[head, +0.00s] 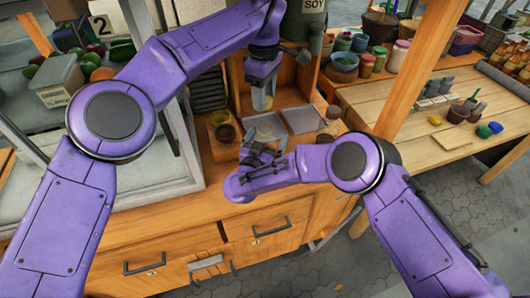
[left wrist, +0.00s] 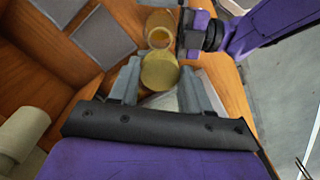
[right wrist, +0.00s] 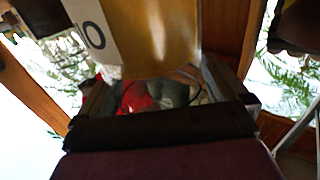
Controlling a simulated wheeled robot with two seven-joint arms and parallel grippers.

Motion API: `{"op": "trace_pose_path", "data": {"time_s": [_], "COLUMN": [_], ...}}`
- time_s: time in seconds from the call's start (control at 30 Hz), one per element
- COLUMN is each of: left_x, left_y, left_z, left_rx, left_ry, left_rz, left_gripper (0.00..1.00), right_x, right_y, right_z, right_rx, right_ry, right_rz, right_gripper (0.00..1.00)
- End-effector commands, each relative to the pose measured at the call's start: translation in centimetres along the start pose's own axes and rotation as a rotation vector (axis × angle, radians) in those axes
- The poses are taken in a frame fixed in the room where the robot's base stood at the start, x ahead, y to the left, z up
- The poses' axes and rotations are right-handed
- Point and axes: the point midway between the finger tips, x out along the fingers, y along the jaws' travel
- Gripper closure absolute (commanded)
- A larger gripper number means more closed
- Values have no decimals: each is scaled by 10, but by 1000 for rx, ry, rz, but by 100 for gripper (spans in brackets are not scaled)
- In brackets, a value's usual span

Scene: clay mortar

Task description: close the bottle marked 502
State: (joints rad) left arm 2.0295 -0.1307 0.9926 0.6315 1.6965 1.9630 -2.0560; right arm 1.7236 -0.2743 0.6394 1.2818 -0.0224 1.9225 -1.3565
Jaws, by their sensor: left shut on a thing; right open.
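My left gripper (head: 264,84) points down, shut on a round yellowish cap (left wrist: 160,70). The cap also shows pale under the fingers in the head view (head: 262,101). An amber bottle (left wrist: 161,20) with an open round mouth stands just beyond the cap in the left wrist view, beside my right gripper (left wrist: 190,35). In the right wrist view an amber bottle (right wrist: 165,40) with a white label, only partly readable, is close ahead of my right gripper (right wrist: 155,88). The fingers are open; I cannot tell whether they touch it. In the head view my right gripper (head: 258,155) hides much of that spot.
Grey mats (head: 304,119) lie on the wooden counter behind. A side table (head: 440,130) with pots and jars is at right.

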Motion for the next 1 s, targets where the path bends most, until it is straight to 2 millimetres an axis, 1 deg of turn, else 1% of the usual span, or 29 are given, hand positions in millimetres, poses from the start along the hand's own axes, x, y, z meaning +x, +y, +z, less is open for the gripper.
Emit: {"op": "trace_pose_path", "data": {"time_s": [0.17, 0.27, 0.3, 0.37, 0.4, 0.43, 0.53, 0.7, 0.8, 1.0], "left_x": [0, 0, 0, 0, 0, 0, 8, 34, 46, 50], "left_y": [0, 0, 0, 0, 0, 0, 0, -1, -1, 0], "left_z": [0, 0, 0, 0, 0, 0, 0, 2, 3, 3], "left_rx": [0, 0, 0, 0, 0, 0, 1, 1, 1, 0], "left_ry": [0, 0, 0, 0, 0, 0, 0, -1, 0, 2], "left_rz": [0, 0, 0, 0, 0, 0, -2, -3, -2, 1], "left_gripper": [80, 80, 80, 80, 80, 80, 80, 80, 80, 80], "right_x": [0, 0, 0, 0, 0, 0, 0, 0, 0, 0], "right_y": [0, 0, 0, 0, 0, 0, 0, 0, 0, 0], "right_z": [0, 0, 0, 0, 0, 0, 0, 0, 0, 0], "right_rx": [0, 0, 0, 0, 0, 1, 1, 1, 1, 1], "right_ry": [0, 0, 0, 0, 0, 0, 0, 0, 0, 0], "right_rz": [0, 0, 0, 0, 0, 0, 0, 0, 0, 0], "right_gripper": [0, 29, 42, 62, 75, 78, 78, 78, 78, 78]}}
